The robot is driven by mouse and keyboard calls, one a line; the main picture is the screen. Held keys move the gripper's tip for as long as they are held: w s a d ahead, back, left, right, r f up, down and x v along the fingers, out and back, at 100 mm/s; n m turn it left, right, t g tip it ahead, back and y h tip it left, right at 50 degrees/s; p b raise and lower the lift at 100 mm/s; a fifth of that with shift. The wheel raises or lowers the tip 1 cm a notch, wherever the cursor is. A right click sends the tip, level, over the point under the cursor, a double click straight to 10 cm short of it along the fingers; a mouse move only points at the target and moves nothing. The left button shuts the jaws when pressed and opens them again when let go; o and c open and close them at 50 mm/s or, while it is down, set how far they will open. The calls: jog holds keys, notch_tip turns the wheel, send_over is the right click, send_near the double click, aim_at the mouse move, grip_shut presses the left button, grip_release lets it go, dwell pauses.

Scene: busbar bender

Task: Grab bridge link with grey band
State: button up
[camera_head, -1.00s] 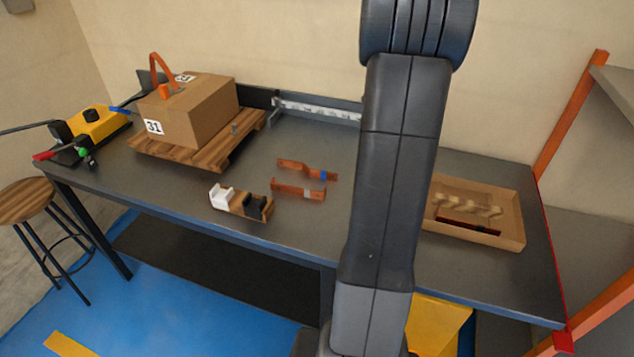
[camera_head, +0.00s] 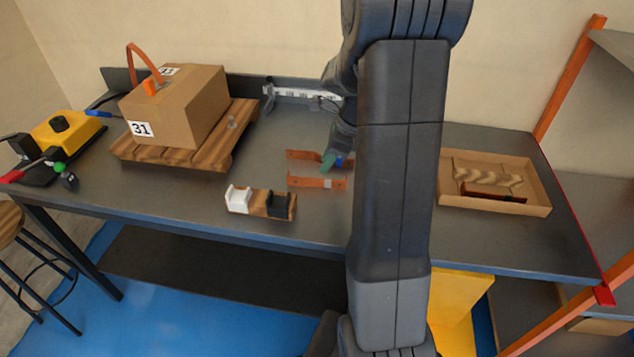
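Two copper-coloured bridge links lie on the dark workbench (camera_head: 210,205) in the head view. The nearer link (camera_head: 305,182) has a small grey band near its right end. The farther link (camera_head: 300,155) has a blue band (camera_head: 344,162) at its right part. My gripper (camera_head: 329,162) shows a green fingertip over the farther link, just left of the blue band and behind the grey-banded link. My arm hides much of the gripper, so its opening and any contact cannot be told. The grey-banded link looks clear of the gripper.
A wooden holder with white and black blocks (camera_head: 238,199) stands left of the links. A cardboard box (camera_head: 172,108) sits on a pallet (camera_head: 150,155) further left. An open tray (camera_head: 548,209) is at the right. A metal rail (camera_head: 295,93) lies behind.

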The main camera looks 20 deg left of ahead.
aim_at(317, 179)
jog(key=x, duration=0.6)
jog(key=shift+s+f, duration=0.15)
jog(key=shift+f, duration=0.2)
grip_shut()
